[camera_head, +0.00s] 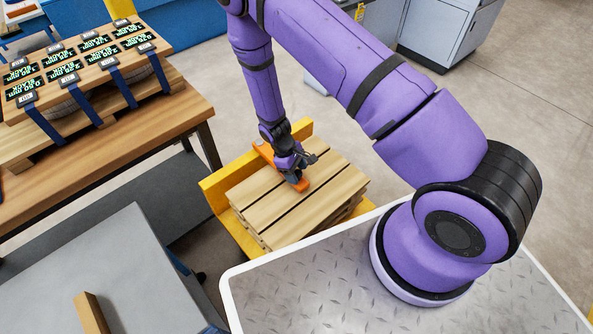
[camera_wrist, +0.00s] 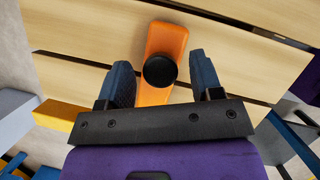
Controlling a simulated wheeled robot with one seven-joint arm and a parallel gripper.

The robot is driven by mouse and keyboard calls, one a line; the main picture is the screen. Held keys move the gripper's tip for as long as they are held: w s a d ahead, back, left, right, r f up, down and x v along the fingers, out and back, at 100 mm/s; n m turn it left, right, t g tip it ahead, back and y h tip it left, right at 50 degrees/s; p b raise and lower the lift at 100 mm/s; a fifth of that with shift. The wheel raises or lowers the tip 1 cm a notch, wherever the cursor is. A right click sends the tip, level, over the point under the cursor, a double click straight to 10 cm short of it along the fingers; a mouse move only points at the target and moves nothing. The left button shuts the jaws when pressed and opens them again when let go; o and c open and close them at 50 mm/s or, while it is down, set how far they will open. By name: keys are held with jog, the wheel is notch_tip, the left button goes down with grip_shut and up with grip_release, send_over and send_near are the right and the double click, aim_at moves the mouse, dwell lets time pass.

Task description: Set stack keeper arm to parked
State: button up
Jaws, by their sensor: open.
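The orange keeper arm (camera_head: 264,152) lies across the top of a stack of wooden pallets (camera_head: 262,208). In the wrist view the orange arm (camera_wrist: 167,38) shows with a round black knob (camera_wrist: 160,70) on it. My gripper (camera_head: 291,166) is over the keeper arm on the pallet stack. In the wrist view my gripper (camera_wrist: 161,66) is open, with one dark blue finger on each side of the knob and visible gaps between. Part of the keeper arm is hidden behind my gripper in the head view and under the palm in the wrist view.
A yellow frame (camera_head: 222,192) surrounds part of the pallet stack. A wooden table (camera_head: 150,115) with labelled, blue-strapped goods stands at the left. A grey table (camera_head: 120,265) with a wooden block (camera_head: 91,313) is at the lower left. Open floor (camera_head: 530,110) lies to the right.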

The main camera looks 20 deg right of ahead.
grip_shut()
jog(key=shift+a, duration=0.1)
